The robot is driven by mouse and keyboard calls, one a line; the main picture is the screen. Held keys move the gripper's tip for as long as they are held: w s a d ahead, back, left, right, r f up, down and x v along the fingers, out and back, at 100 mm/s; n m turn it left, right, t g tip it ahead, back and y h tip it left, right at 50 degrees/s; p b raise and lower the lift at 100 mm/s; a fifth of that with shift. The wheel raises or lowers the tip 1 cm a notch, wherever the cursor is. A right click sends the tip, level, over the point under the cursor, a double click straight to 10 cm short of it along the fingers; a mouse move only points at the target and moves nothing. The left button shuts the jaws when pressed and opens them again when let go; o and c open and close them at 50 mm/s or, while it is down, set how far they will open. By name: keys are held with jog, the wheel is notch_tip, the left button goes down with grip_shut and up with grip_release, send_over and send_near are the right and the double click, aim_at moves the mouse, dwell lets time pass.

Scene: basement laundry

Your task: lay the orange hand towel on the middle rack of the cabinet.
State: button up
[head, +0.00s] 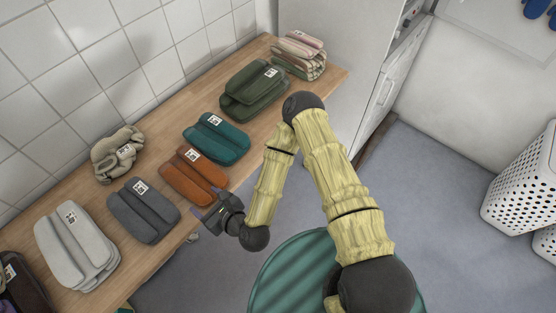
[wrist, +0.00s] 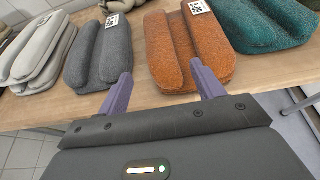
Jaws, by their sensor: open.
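The orange hand towel (head: 193,174) lies folded on the wooden bench, between a teal towel and a dark grey one, with a printed label on top. In the wrist view the orange towel (wrist: 185,50) is just ahead of my gripper, slightly right of centre. My gripper (head: 213,202) is at the bench's front edge beside the orange towel. Its two purple fingers (wrist: 158,88) are spread apart with nothing between them. In the wrist view the right finger reaches close to the towel's near end; I cannot tell if they touch. The cabinet with the middle rack is not recognisable in these views.
The bench (head: 97,184) also holds a teal towel (head: 216,138), a dark grey towel (head: 143,211), a light grey towel (head: 76,245), green towels (head: 254,90), a striped stack (head: 299,56) and a crumpled beige cloth (head: 117,153). White perforated baskets (head: 522,185) stand at right on open floor.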

jog(key=shift+w+r+n+g, duration=0.1)
jog(key=shift+w+n+g, duration=0.15)
jog(key=shift+n, duration=0.55)
jog(key=w+d+r+n+g+h, duration=0.25)
jog(key=w+d+n, duration=0.25)
jog(key=d+n, duration=0.3)
jog(key=w+d+r+n+g+h, duration=0.1)
jog(key=w+d+r+n+h, duration=0.25)
jog(key=d+n, duration=0.5)
jog(key=s+d+r+n+g+h, duration=0.1)
jog(key=s+d+r+n+h, duration=0.1)
jog(key=d+r, duration=0.6)
jog(key=s+d+r+n+g+h, duration=0.1)
jog(key=s+d+r+n+h, duration=0.1)
jog(key=s+d+r+n, duration=0.2)
jog(key=d+r+n, duration=0.1)
jog(key=d+r, duration=0.2)
jog(key=d, duration=0.4)
jog(key=shift+s+r+n+h, duration=0.3)
jog(key=shift+s+r+n, duration=0.05)
jog(key=c, duration=0.4)
